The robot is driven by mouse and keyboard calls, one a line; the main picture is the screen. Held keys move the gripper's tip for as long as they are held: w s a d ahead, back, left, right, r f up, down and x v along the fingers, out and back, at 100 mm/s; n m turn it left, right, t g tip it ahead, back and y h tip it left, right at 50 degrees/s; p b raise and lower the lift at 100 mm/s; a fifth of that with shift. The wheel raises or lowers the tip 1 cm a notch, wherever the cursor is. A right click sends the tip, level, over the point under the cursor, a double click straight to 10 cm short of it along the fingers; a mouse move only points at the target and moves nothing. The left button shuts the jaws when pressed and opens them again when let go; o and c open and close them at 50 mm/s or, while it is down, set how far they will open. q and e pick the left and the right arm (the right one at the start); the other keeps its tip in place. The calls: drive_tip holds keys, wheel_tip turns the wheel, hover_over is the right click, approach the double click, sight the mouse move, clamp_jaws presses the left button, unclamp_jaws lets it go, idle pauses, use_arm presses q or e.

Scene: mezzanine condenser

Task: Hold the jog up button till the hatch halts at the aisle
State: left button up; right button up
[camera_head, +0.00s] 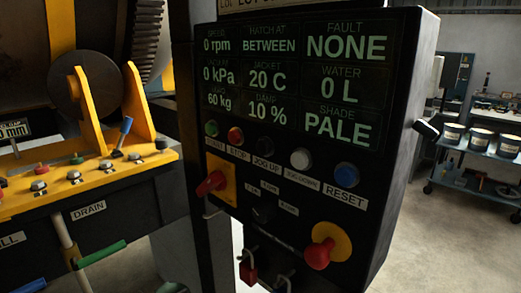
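The jog up button (265,146) is a dark, nearly black round button in the middle of the button row on the control panel (390,150). Its label plate (263,162) is just below it. The panel's display (290,75) reads HATCH AT BETWEEN, 0 rpm, fault NONE and shade PALE. A white jog down button (300,158) is to its right and a red stop button (235,136) to its left. I cannot make out the hatch itself. Neither of my grippers is in view, and nothing visible touches the jog up button.
A green button (211,128), blue reset button (346,174), red rotary switch (211,184) and red emergency stop (319,254) share the panel. Padlocks hang below. Yellow machinery (85,180) stands left. A cart (470,175) with tubs stands right; floor there is partly clear.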

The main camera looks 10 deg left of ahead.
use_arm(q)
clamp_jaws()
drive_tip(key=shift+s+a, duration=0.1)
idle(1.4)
